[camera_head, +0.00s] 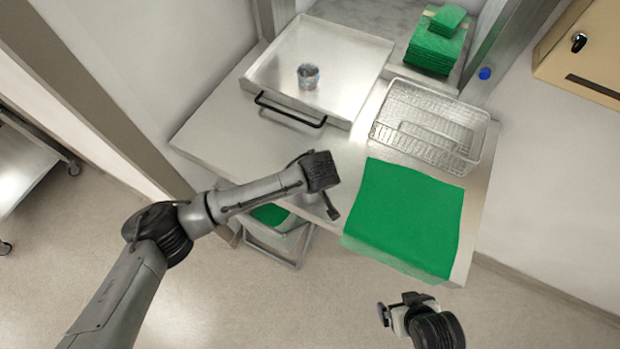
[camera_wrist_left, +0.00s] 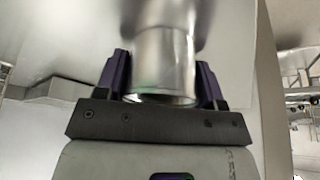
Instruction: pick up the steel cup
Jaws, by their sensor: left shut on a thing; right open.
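The steel cup (camera_wrist_left: 165,62) shows large in the left wrist view, a shiny cylinder between the two dark fingers of my left gripper (camera_wrist_left: 160,82). The fingers are shut on its sides, and its round rim faces the palm. In the head view my left gripper (camera_head: 326,190) is over the front of the steel table, seen from above; the held cup is hidden there. My right gripper (camera_head: 396,310) is open and empty, in front of the table at lower right.
A small round metallic vessel (camera_head: 308,76) stands in the steel tray (camera_head: 345,45), which has a black handle. A wire basket (camera_head: 385,125), green cloth (camera_head: 405,215) and stacked green cloths (camera_head: 437,45) lie to the right. The table (camera_head: 220,130) is bare left of the tray.

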